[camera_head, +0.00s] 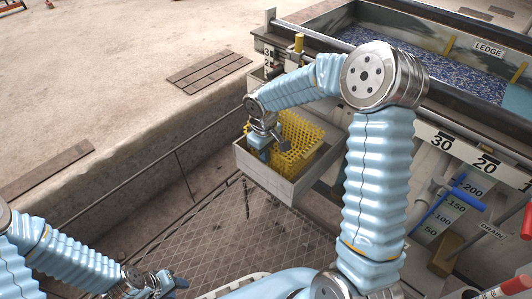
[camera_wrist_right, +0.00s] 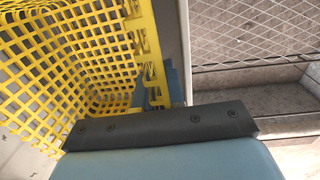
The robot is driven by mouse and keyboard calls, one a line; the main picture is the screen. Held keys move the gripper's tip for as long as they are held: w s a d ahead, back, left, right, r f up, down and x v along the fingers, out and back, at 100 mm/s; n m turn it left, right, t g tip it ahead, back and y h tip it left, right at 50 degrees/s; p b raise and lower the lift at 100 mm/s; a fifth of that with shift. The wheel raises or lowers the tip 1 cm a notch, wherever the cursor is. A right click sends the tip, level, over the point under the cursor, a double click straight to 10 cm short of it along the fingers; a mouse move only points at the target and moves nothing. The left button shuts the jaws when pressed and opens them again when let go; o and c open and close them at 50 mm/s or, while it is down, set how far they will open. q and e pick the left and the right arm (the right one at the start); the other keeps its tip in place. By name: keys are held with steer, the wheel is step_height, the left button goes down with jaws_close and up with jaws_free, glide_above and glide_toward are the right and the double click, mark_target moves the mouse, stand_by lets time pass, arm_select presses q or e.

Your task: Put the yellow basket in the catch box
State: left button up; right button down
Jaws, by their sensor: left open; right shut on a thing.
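The yellow basket (camera_head: 303,128) is a lattice basket, tilted and partly inside the grey open-topped catch box (camera_head: 262,177). Its upper part stands above the box rim, and I cannot tell whether it touches the box floor. My right gripper (camera_head: 270,150) reaches in over the box and is shut on the near edge of the basket. In the right wrist view the yellow mesh (camera_wrist_right: 70,65) fills the left, with its edge beside the dark finger pad (camera_wrist_right: 165,124). My left gripper (camera_head: 168,284) is open and empty at the bottom left, over the mesh floor, far from the basket.
A large tank (camera_head: 440,50) with a "LEDGE" label and blue contents stands at the back right. Blue-handled valve piping (camera_head: 465,193) and a drain label are at the right. A railing (camera_head: 180,165) and mesh floor (camera_head: 210,235) lie left of the box.

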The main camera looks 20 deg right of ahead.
steer(key=c, duration=1.2)
jaws_free()
steer(key=shift+o, duration=0.2)
step_height(320, 180, up, 24)
steer(key=p, duration=1.1)
steer(key=shift+s+a+f, duration=0.15)
steer(key=shift+s+a, duration=0.05)
steer(key=shift+a, duration=0.2)
